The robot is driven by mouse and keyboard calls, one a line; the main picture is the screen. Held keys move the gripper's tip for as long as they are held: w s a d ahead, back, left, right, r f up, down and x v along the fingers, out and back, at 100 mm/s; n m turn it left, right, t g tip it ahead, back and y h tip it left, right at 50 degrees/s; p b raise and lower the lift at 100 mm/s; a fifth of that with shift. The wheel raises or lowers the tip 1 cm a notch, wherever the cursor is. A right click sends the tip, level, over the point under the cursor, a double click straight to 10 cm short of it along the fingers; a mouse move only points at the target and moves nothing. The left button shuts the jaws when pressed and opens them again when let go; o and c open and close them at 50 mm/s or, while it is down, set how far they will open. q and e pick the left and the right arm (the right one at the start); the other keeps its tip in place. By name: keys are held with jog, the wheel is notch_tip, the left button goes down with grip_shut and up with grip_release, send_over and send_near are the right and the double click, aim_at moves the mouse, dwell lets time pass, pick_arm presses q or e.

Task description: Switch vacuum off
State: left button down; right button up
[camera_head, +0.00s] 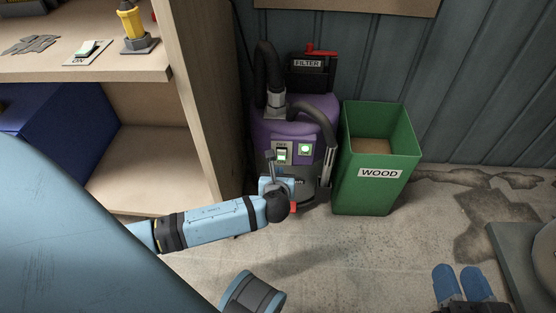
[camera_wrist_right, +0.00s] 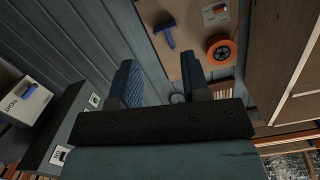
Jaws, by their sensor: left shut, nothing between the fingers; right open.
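The purple vacuum (camera_head: 262,134) stands on the floor against the wall in the head view. Its front has a white switch (camera_head: 282,153) with a small label above it, and a green light (camera_head: 305,149) that looks lit. My left gripper (camera_head: 271,157) is shut and empty, with its fingertips pointing up just left of the switch. I cannot tell whether they touch it. My right gripper (camera_head: 463,282) is open at the lower right of the head view, away from the vacuum. Its two fingers also show in the right wrist view (camera_wrist_right: 163,90).
A green bin (camera_head: 345,185) labelled WOOD stands right of the vacuum. A black FILTER box (camera_head: 310,77) sits behind it. A wooden shelf unit (camera_head: 205,100) rises close on the left. Open floor lies in front. The wrist view shows an orange reel (camera_wrist_right: 221,50).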

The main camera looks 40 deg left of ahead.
aim_at(281, 153)
pick_arm(q)
jog(key=b+x, duration=0.1)
jog(key=x, duration=0.1)
jog(key=b+x, duration=0.1)
jog(key=x, duration=0.2)
jog(key=r+b+x, duration=0.1)
jog(key=x, duration=0.1)
jog(key=shift+w+a+b, duration=0.3)
jog(key=shift+w+b, duration=0.05)
jog(key=shift+w+a+r, duration=0.2)
jog(key=shift+w, duration=0.2)
pick_arm(e)
jog(key=n, duration=0.1)
jog(key=w+d+n+t, duration=0.1)
jog(key=w+n+t, duration=0.1)
jog(key=shift+w+d+r, duration=0.2)
jog(key=shift+d+r, duration=0.05)
jog(key=shift+r, duration=0.05)
jog(key=shift+y, duration=0.3)
